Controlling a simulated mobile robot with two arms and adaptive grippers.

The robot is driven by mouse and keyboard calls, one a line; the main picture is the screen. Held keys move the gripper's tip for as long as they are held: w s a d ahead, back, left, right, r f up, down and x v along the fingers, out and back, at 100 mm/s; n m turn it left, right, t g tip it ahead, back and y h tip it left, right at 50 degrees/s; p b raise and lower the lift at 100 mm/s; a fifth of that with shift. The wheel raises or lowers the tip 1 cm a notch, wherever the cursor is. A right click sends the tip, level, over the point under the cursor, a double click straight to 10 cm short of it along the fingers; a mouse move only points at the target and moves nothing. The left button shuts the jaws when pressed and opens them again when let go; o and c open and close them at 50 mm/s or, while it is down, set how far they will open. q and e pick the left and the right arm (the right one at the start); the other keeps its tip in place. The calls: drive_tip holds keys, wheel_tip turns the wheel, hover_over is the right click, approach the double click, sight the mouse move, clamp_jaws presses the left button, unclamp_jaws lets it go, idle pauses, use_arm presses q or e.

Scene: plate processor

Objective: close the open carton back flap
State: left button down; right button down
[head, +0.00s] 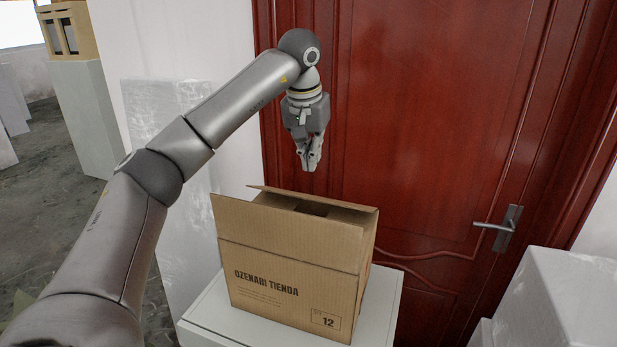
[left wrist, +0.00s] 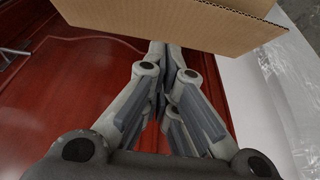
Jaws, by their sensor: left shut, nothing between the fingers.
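A brown cardboard carton (head: 280,290) printed "OZENARI TIENDA" stands upright, its top at least partly open. Its front flap (head: 285,235) stands up along the near side. The back flap (head: 320,201) shows as a narrow strip along the far side, raised. My left gripper (head: 311,168) points down above and behind the back flap, in front of the door, shut and empty. In the left wrist view, its fingertips (left wrist: 160,46) are close to a cardboard panel (left wrist: 180,18), likely the back flap; I cannot tell if they touch. My right gripper is not in view.
The carton rests on a white pedestal (head: 382,300). A red wooden door (head: 420,120) with a metal handle (head: 497,227) stands close behind. A white block (head: 565,300) is at right.

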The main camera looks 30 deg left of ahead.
sight(311, 197)
use_arm(q)
drive_tip(key=f, duration=0.1)
drive_tip(key=f+p, duration=0.1)
drive_tip(key=f, duration=0.1)
drive_tip(key=shift+s+f, duration=0.25)
drive_tip(key=shift+s, duration=0.1)
drive_tip(key=shift+s+d+f, duration=0.2)
drive_tip(key=shift+s+f, duration=0.3)
drive_tip(key=shift+f, duration=0.3)
